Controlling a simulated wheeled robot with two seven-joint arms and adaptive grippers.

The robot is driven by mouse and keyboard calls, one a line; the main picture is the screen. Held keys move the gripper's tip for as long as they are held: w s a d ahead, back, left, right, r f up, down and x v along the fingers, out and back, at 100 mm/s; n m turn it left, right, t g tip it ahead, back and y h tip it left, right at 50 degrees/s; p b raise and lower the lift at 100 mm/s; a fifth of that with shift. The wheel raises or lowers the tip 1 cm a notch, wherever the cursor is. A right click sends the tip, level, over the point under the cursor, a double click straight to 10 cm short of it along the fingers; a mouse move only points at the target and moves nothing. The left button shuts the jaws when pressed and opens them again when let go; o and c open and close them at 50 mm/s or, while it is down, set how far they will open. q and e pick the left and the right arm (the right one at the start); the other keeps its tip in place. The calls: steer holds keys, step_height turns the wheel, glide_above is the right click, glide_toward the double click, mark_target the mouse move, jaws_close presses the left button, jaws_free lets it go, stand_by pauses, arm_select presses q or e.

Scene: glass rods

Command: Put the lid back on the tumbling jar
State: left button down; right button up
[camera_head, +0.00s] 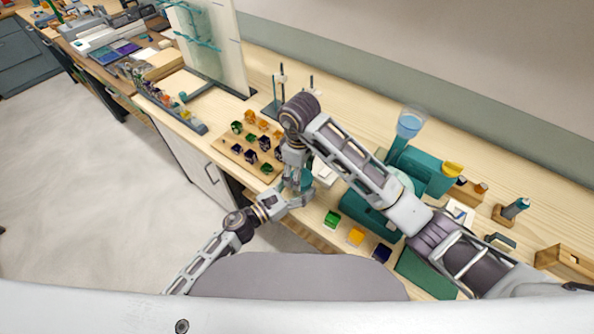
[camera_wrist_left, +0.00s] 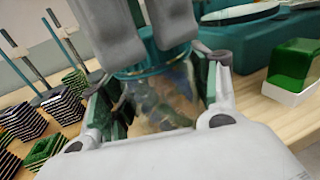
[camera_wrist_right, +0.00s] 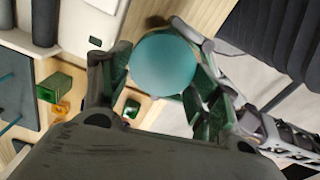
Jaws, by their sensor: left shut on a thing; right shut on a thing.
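The clear jar (camera_wrist_left: 160,98) stands between the fingers of my left gripper (camera_wrist_left: 163,95), which is shut on it. A teal round lid (camera_wrist_right: 163,64) is between the fingers of my right gripper (camera_wrist_right: 160,85), which is shut on it. In the left wrist view the lid's teal edge (camera_wrist_left: 150,68) is right at the jar's top, under the right gripper's grey fingers. I cannot tell whether it is fully seated. In the head view both grippers meet at the bench's front edge, the right (camera_head: 297,172) above the left (camera_head: 290,196), and they mostly hide the jar.
A wooden tray (camera_head: 232,157) with several dark, orange and green pieces is left of the grippers. A teal machine (camera_head: 420,172) stands to the right under my right arm. Green (camera_head: 332,218), yellow (camera_head: 356,236) and dark blue (camera_head: 382,253) blocks line the front. Rod stands (camera_head: 280,85) are behind.

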steer(key=shift+d+f, duration=0.1)
steer(key=shift+d, duration=0.1)
steer(key=o, duration=0.6)
steer(key=shift+a, duration=0.1)
steer(key=shift+n, duration=0.3)
steer(key=shift+c, duration=0.4)
